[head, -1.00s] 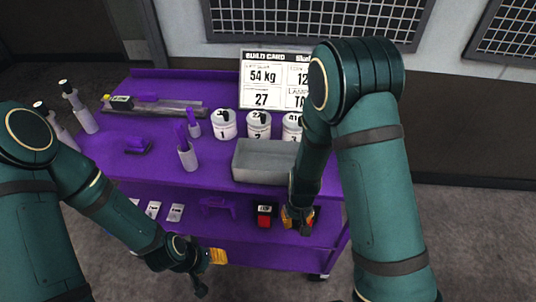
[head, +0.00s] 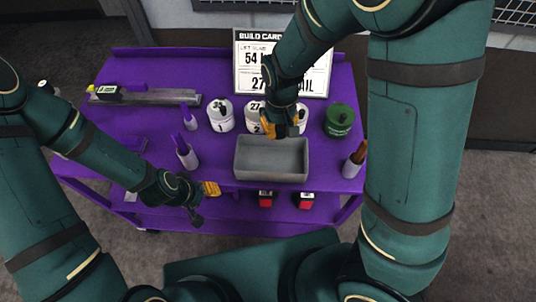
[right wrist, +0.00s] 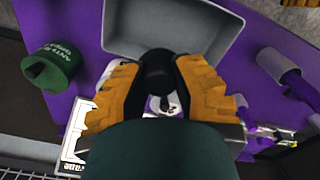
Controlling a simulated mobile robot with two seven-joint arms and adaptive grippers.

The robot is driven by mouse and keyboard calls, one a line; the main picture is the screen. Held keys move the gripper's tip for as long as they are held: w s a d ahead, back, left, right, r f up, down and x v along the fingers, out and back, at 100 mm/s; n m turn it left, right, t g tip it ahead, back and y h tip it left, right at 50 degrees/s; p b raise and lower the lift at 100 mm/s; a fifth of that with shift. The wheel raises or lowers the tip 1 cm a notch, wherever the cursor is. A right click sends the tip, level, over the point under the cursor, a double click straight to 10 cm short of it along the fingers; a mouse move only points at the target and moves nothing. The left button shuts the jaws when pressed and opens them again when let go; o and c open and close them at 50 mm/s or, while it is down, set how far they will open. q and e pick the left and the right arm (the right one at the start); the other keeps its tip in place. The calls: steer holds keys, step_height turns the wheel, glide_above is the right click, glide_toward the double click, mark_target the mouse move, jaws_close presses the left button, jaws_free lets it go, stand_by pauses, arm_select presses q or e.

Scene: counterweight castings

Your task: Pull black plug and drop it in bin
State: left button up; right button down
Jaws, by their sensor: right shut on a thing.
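My right gripper (head: 283,126) is over the white canisters, just behind the grey bin (head: 237,168). In the right wrist view its yellow fingers (right wrist: 157,82) are shut on a black plug (right wrist: 157,66). A white canister top (right wrist: 172,105) shows below the fingers; I cannot tell whether the plug touches it. The bin also shows in the right wrist view (right wrist: 172,42), and its inside looks empty. My left gripper (head: 203,202) hangs at the cart's front edge, fingers apart and empty.
White canister 1 (head: 220,116) and a green canister (head: 339,120) flank the right gripper. The build card (head: 250,62) stands behind. Marker-like bottles (head: 187,157) are left of the bin. Red-black blocks (head: 265,199) sit on the lower shelf.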

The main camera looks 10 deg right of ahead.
step_height(320, 180, down, 6)
steer(key=b, duration=0.4)
steer(key=shift+r, duration=0.25)
steer(key=c, duration=0.8)
jaws_free()
steer(key=shift+r, duration=0.1)
step_height(320, 180, up, 12)
steer(key=shift+f, duration=0.1)
steer(key=shift+s, duration=0.1)
